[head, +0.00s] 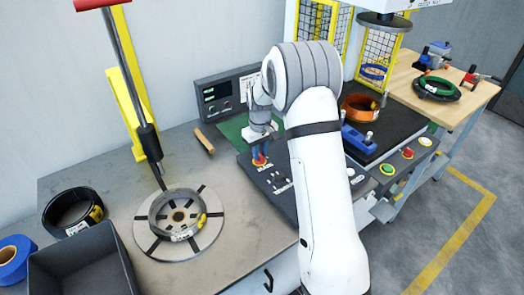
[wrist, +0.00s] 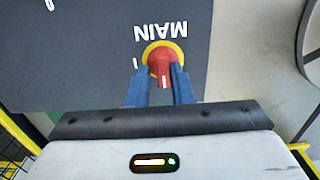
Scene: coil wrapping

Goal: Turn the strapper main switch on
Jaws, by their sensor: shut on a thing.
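The main switch (wrist: 160,64) is a red rotary knob on a yellow round plate, beside the white word MAIN on a dark panel (wrist: 90,70). In the wrist view its handle stands between the two blue fingers of my gripper (wrist: 160,82), which is shut on it. A white mark on the handle points toward the gripper. In the head view my gripper (head: 260,158) reaches down to the dark control panel (head: 278,196), and the switch is mostly hidden behind the fingers.
A turntable (head: 190,250) with a strapped coil stands to the left, near a grey bin (head: 85,265). An orange coil (head: 360,107) and a blue tool (head: 356,138) lie on the black plate at right. Push buttons (head: 407,153) line the right edge.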

